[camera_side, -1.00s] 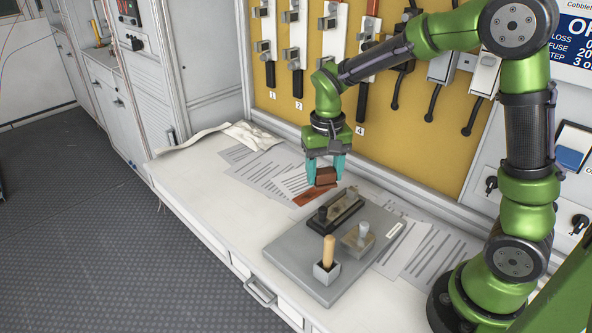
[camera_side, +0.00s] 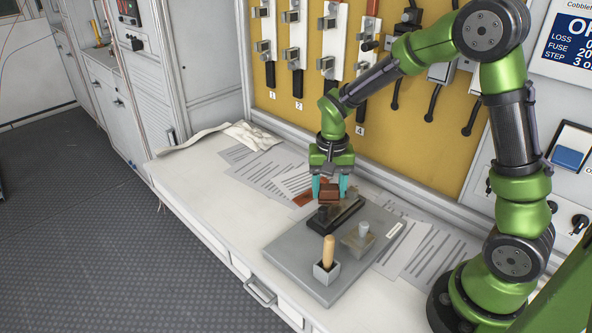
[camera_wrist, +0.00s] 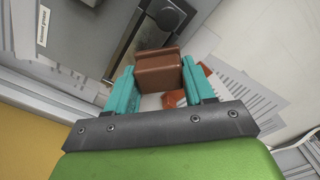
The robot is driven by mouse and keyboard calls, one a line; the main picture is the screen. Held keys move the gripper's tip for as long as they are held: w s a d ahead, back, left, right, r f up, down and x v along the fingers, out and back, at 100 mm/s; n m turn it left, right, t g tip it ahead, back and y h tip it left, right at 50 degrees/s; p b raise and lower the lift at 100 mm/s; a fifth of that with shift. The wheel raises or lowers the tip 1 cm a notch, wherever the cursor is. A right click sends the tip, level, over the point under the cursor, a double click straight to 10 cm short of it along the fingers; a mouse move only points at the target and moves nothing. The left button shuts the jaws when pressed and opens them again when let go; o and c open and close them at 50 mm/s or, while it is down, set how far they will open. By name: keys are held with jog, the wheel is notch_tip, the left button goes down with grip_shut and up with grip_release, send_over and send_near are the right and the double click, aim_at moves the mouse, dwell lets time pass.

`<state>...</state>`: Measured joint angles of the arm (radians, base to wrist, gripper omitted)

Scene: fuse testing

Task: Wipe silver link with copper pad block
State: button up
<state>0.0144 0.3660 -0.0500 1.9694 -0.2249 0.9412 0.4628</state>
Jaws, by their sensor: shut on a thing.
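My gripper (camera_side: 329,190) is shut on the brown copper pad block (camera_side: 329,194). In the wrist view the block (camera_wrist: 158,75) sits between the two teal fingers. The block is held at the far end of the dark holder (camera_side: 335,214) on the grey board, where the silver link (camera_wrist: 136,36) lies. In the wrist view the block covers one end of the link. I cannot tell whether the block touches the link.
The grey board (camera_side: 285,258) also carries a wooden-handled tool (camera_side: 328,252) in a cup and a metal block with a knob (camera_side: 359,238). Papers (camera_side: 262,172) and a pale cloth (camera_side: 215,135) lie on the bench.

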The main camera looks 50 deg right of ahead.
aim_at(342, 212)
notch_tip(342, 212, down, 2)
jog(key=shift+f, duration=0.1)
jog(key=shift+s+f, duration=0.15)
jog(key=shift+s, duration=0.15)
jog(key=shift+c, duration=0.3)
jog(key=shift+s, duration=1.65)
jog(key=shift+w, duration=2)
jog(key=shift+s+d, duration=0.3)
jog(key=shift+s, duration=1.75)
jog(key=shift+w, duration=2.05)
jog(key=shift+r, duration=4.1)
